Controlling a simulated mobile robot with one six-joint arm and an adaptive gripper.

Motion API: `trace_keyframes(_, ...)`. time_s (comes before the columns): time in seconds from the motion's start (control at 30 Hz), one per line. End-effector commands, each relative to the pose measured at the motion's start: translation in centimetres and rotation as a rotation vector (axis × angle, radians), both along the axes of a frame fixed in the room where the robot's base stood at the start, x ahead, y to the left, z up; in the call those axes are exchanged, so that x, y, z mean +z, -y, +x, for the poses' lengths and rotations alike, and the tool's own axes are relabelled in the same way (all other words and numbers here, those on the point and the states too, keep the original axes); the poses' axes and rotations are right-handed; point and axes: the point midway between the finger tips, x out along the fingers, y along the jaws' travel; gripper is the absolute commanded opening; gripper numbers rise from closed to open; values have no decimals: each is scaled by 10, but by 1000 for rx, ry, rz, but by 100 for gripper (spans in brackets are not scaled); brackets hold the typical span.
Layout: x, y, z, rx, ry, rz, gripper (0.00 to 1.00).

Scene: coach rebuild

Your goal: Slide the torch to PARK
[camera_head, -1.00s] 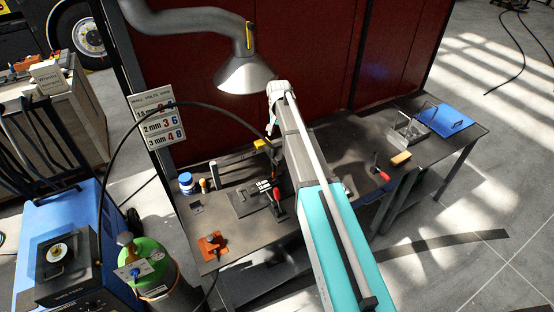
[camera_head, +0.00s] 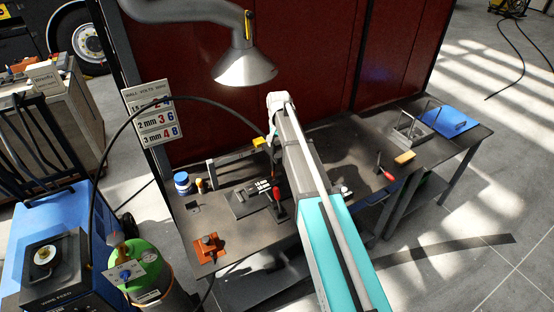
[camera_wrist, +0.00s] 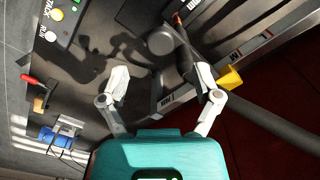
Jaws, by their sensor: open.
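The torch appears as a dark body with a yellow part (camera_wrist: 231,78) at the right of the wrist view, with a thick black hose running off to the lower right. The yellow part also shows in the head view (camera_head: 260,142), beside my arm's end. A metal rail with printed marks (camera_wrist: 176,92) runs beside the torch. I cannot make out a PARK mark. My gripper (camera_wrist: 166,88) is open, its two fingers wide apart. The right finger overlaps the torch and rail in the picture; I cannot tell whether it touches. In the head view my arm hides the gripper.
A panel with coloured buttons (camera_wrist: 56,14) lies on the dark bench (camera_head: 340,150). A fume hood (camera_head: 245,68) hangs above. A gas cylinder (camera_head: 140,262) stands front left.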

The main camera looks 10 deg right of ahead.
Motion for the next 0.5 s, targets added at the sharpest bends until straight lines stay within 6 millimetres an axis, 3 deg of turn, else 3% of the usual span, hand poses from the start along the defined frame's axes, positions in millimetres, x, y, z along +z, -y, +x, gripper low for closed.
trace_keyframes(0.5, -42, 0, 0, 0, 0, 0, 82)
